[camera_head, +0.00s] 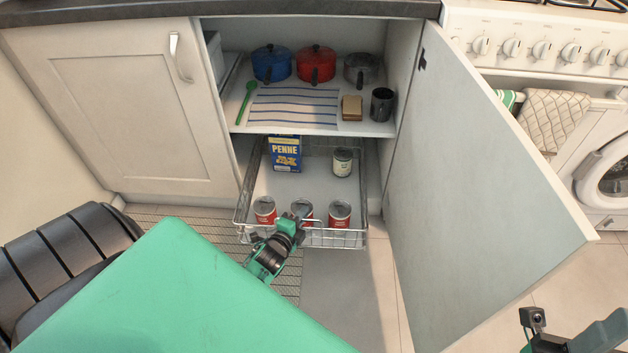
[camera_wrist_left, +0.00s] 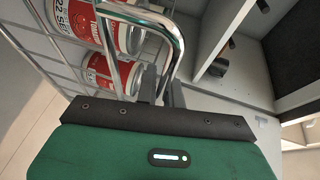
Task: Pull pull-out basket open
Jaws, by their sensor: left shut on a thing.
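The pull-out basket (camera_head: 350,238) is a wire-sided drawer in the lower part of the open cabinet. It stands partly out past the cabinet front. It holds a blue Penne box (camera_head: 285,153), a pale can (camera_head: 342,163) and three red cans along the front. My left gripper (camera_head: 300,218) is at the middle of the basket's front and shut on its metal handle. In the left wrist view, the bent chrome handle (camera_wrist_left: 172,32) runs down to the dark fingers (camera_wrist_left: 160,90), with red cans behind the wires. The fingertips' contact is partly hidden. My right gripper's fingers are not visible.
The open cabinet door (camera_head: 475,185) stands to the right of the basket. The shelf (camera_head: 385,128) above holds several pots, a striped cloth and a mug. A closed door (camera_head: 130,105) is at left, a washer (camera_head: 610,180) at right.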

